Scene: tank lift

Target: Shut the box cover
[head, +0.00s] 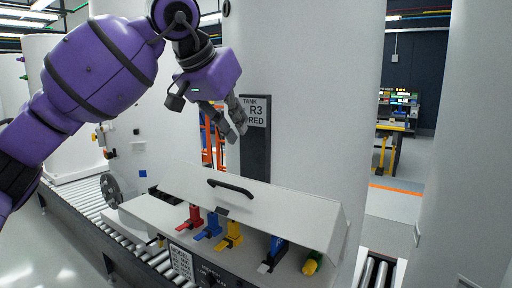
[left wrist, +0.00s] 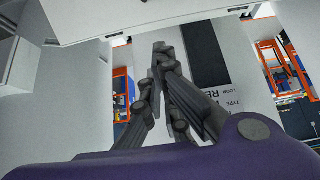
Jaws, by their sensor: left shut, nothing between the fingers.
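The white box cover (head: 282,205) stands raised and open over the box, with a black handle (head: 230,188) on its face. My left gripper (head: 239,128) is shut and empty. It hangs above and behind the cover, apart from it, in front of the R3 sign. In the left wrist view its fingers (left wrist: 160,50) meet at the tips, and a white panel edge (left wrist: 150,14) crosses the top. My right gripper is not in view.
A large white tank (head: 310,90) with a dark strip and R3 RED sign (head: 256,112) stands behind the box. A roller conveyor (head: 82,225) runs beneath the box. A white column fills the right side. A desk with screens (head: 398,108) stands far back.

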